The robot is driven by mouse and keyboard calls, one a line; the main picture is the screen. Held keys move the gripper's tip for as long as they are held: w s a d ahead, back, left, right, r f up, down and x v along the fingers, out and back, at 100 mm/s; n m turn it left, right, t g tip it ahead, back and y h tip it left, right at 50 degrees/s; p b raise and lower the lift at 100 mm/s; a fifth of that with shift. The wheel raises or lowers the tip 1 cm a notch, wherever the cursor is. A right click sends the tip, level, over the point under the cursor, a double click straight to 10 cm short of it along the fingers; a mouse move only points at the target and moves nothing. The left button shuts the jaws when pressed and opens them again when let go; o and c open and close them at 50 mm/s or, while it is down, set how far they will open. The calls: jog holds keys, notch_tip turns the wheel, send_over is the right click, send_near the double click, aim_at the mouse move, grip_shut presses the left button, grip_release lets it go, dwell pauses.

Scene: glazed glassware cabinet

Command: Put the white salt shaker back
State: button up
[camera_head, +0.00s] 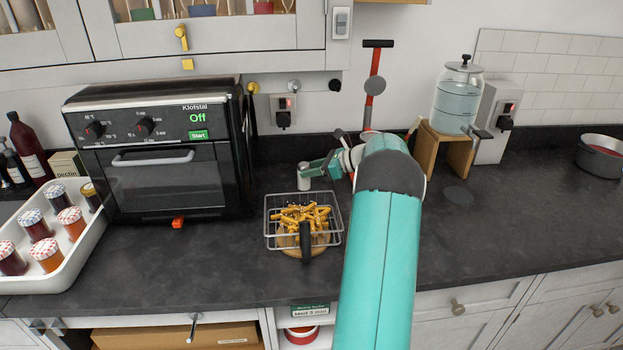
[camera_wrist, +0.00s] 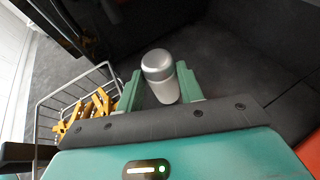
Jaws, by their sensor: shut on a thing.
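The salt shaker (camera_head: 303,179) is a small pale cylinder with a silver-grey cap. It is upright behind the wire basket, at or just above the dark counter; I cannot tell whether its base touches. My gripper (camera_head: 308,172) reaches it from the right and is shut on it. In the wrist view the shaker (camera_wrist: 160,70) sits between the two green fingers of my gripper (camera_wrist: 160,90). Its lower part is partly hidden by the gripper.
A wire basket of fries (camera_head: 305,218) on a round board stands just in front. A black oven (camera_head: 160,160) is to the left, with a white tray of jars (camera_head: 50,285) beside it. A water dispenser on a wooden stand (camera_head: 440,150) is to the right. The right counter is mostly clear.

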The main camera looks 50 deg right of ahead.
jog(key=shift+w+d+f, duration=0.1)
jog(key=shift+w+f, duration=0.05)
jog(key=shift+f, duration=0.75)
jog(key=shift+w+d+f, duration=0.1)
jog(key=shift+f, duration=0.8)
jog(key=shift+f, duration=0.15)
jog(key=o, duration=1)
jog(key=shift+o, duration=0.2)
